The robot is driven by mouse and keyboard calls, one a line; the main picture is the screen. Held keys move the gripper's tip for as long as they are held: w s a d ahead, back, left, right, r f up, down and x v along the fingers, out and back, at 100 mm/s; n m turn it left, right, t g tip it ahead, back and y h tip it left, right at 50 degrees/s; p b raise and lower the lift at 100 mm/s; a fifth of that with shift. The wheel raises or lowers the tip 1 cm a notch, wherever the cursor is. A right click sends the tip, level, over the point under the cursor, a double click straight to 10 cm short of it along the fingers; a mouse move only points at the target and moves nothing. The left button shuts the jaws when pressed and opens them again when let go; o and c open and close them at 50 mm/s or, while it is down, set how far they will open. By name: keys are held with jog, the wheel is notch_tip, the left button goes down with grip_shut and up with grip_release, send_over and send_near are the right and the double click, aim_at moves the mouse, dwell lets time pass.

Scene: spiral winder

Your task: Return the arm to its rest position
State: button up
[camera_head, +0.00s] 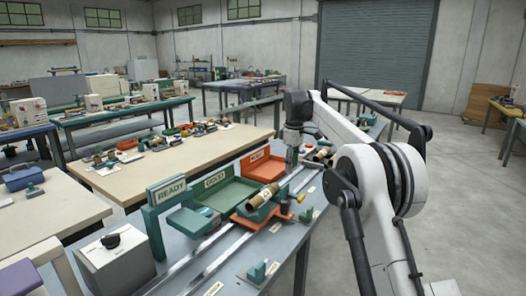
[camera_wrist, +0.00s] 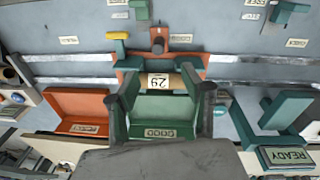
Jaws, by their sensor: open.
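My white arm reaches out over the bench in the head view, and my gripper (camera_head: 291,158) hangs downward above it near the orange tray. In the wrist view my gripper (camera_wrist: 162,105) has its dark fingers spread wide apart, with nothing held between them. Below and between the fingers shows the green tray marked GOOD (camera_wrist: 165,107). Beyond it a tan tube (camera_wrist: 178,80) with a label reading 29 lies on an orange holder. In the head view the tube (camera_head: 262,196) lies tilted, apart from my gripper.
The orange REJECT tray (camera_head: 259,170) stands beside the green GOOD tray (camera_head: 220,199). A green READY stand (camera_head: 156,232) and a grey box with a black knob (camera_head: 112,262) are nearer. Rails run along the bench. Open floor (camera_head: 450,200) lies to the right.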

jog(key=s+d+r+m+t, duration=0.25)
jog(key=s+r, duration=0.35)
jog(key=s, duration=0.6)
jog(key=s+d+r+m+t, duration=0.1)
jog(key=s+d+r+m, duration=0.4)
jog(key=s, duration=0.7)
jog(key=s+f+m+t, duration=0.1)
jog(key=s+f, duration=0.3)
jog(key=s, duration=0.6)
jog(key=s+f+m, duration=0.2)
jog(key=s+f, duration=0.3)
jog(key=s, duration=0.5)
jog(key=s+f+m+t, duration=0.1)
jog(key=s+f, duration=0.4)
jog(key=s, duration=0.5)
jog(key=shift+d+f+m+t, duration=0.2)
jog(key=shift+d+m+t, duration=0.2)
jog(key=shift+m, duration=0.25)
